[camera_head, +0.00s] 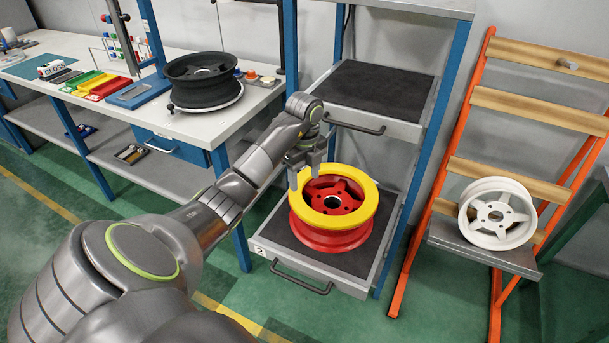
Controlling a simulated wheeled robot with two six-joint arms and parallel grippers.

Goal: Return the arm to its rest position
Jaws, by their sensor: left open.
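My left arm reaches in from the lower left. Its gripper (305,168) is open at the left rim of a red and yellow wheel (334,215). The fingers are near the yellow rim; I cannot tell whether they touch it. The wheel lies flat on the dark mat of the lower pulled-out drawer (357,264). My right gripper does not show.
A black wheel (203,82) stands on the workbench (200,122) at left. An upper drawer (376,90) juts out above and behind my gripper. A white wheel (497,213) leans on an orange rack (413,250) at right. Green floor lies between.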

